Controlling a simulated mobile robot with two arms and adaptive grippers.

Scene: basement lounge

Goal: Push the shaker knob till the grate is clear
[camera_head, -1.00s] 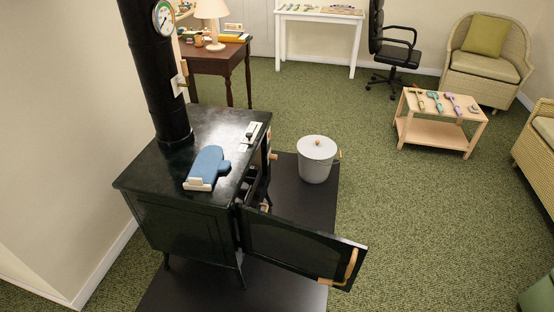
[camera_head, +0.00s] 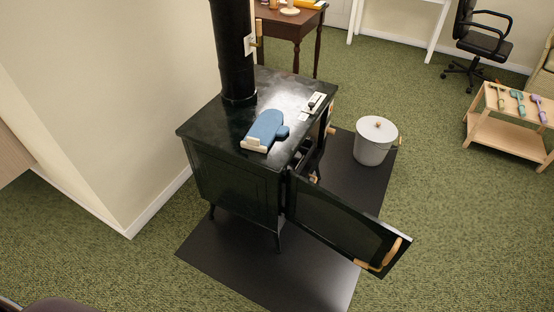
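A black stove (camera_head: 232,180) stands on a dark floor mat (camera_head: 220,250). Its door (camera_head: 340,222) hangs open toward the lower right, with a wooden handle (camera_head: 396,252). Small wooden knobs show on the stove's right side, one near the top (camera_head: 331,130) and one lower in the door opening (camera_head: 314,178). I cannot tell which is the shaker knob. The grate is hidden inside the dark opening. Neither of my grippers is in view.
A blue mitt (camera_head: 265,130) lies on the stove top beside the black pipe (camera_head: 233,50). A lidded grey bucket (camera_head: 374,142) stands on the mat's right part. A low wooden table (camera_head: 505,136) with tools is at right. Green carpet in front and right is clear.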

